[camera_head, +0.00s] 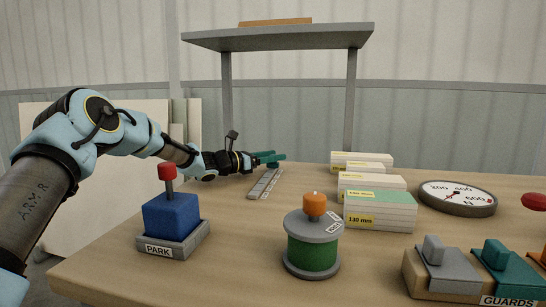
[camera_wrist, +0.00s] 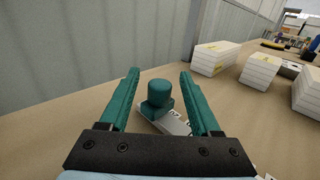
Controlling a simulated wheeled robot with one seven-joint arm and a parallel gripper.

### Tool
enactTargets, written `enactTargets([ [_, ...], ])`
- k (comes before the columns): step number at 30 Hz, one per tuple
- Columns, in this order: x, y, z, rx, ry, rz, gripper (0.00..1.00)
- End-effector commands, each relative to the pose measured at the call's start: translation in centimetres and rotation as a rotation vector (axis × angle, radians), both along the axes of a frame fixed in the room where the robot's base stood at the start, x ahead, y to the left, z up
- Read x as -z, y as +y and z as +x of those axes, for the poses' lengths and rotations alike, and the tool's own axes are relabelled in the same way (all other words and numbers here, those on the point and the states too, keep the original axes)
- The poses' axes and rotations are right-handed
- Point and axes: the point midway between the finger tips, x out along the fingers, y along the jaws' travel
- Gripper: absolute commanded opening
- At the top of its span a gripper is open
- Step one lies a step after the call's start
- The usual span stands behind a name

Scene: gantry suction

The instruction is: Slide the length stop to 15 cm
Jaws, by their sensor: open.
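The length stop (camera_wrist: 160,96) is a teal block with a round knob, on a pale marked scale rail (camera_wrist: 178,126) in the wrist view. In the head view the grey rail (camera_head: 264,184) lies on the table; the stop cannot be told apart there from my teal fingers. My gripper (camera_head: 278,157) is at the far end of the rail. In the wrist view my gripper (camera_wrist: 159,75) is open, with one finger on each side of the knob and gaps between. The stop's reading on the scale cannot be made out.
A blue PARK block (camera_head: 170,217), a green drum (camera_head: 313,250) and the guards block (camera_head: 440,283) stand nearer. A grey shelf (camera_head: 280,37) is overhead.

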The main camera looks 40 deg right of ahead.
Motion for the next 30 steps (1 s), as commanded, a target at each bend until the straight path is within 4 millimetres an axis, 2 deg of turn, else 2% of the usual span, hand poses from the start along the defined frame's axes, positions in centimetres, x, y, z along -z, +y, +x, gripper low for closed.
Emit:
enactTargets([
  [9, 0.05, -0.21, -0.04, 0.0, 0.0, 0.001, 0.63],
  [26, 0.04, -0.19, -0.04, 0.0, 0.0, 0.001, 0.0],
  [30, 0.04, -0.19, -0.03, 0.0, 0.0, 0.001, 0.0],
])
